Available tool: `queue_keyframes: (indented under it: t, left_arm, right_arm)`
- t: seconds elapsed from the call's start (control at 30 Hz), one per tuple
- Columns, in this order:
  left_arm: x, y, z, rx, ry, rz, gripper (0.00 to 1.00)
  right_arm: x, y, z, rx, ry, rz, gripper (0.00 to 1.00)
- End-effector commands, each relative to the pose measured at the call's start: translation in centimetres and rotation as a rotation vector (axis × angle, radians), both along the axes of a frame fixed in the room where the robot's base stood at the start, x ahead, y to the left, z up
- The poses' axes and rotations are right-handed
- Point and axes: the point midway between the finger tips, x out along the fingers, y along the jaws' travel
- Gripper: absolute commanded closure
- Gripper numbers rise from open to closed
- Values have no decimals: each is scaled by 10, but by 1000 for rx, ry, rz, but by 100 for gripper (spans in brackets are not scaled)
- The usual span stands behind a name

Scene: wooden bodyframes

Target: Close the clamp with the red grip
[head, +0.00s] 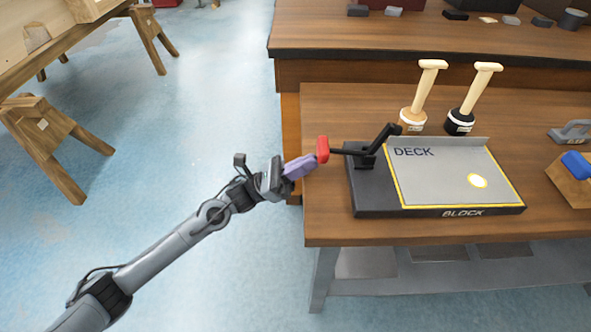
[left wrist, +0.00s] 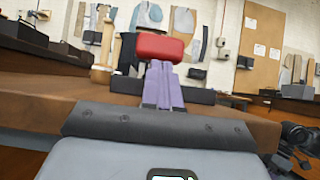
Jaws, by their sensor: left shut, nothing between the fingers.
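The clamp (head: 366,157) is black and stands on the left end of a dark block labelled BLOCK (head: 374,203). My left gripper (head: 312,160) has purple fingers, shut and empty, with tips right at the grip's lower left side. In the left wrist view the red grip (left wrist: 160,47) is just beyond the purple fingertips (left wrist: 162,66). I cannot tell whether they touch.
Two wooden-handled tools (head: 424,95) stand behind the deck. A blue-topped wooden piece (head: 572,178) and a grey tool (head: 571,132) are on the right. Wooden trestles (head: 42,135) stand at the left. The floor (head: 190,130) between is clear.

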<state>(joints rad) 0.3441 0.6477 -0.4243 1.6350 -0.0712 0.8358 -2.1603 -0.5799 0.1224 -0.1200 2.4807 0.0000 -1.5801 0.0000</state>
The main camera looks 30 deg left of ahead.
Motion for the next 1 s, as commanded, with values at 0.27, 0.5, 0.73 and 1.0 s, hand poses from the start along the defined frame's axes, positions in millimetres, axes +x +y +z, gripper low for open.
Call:
queue_keyframes:
  t: [0.27, 0.5, 0.73, 1.0]
  left_arm:
    - [1, -1, 1, 0, 0, 0, 100]
    - [0, -1, 4, 11, 5, 1, 100]
    - [0, 0, 10, 49, 23, 0, 100]
    - [0, 1, 15, 83, 41, 0, 100]
  right_arm:
    - [0, -1, -1, -3, 1, 1, 57]
    - [0, 0, 3, -1, 1, 1, 57]
    - [0, 0, 10, 1, 1, -1, 57]
    - [0, 2, 18, 7, 1, -4, 57]
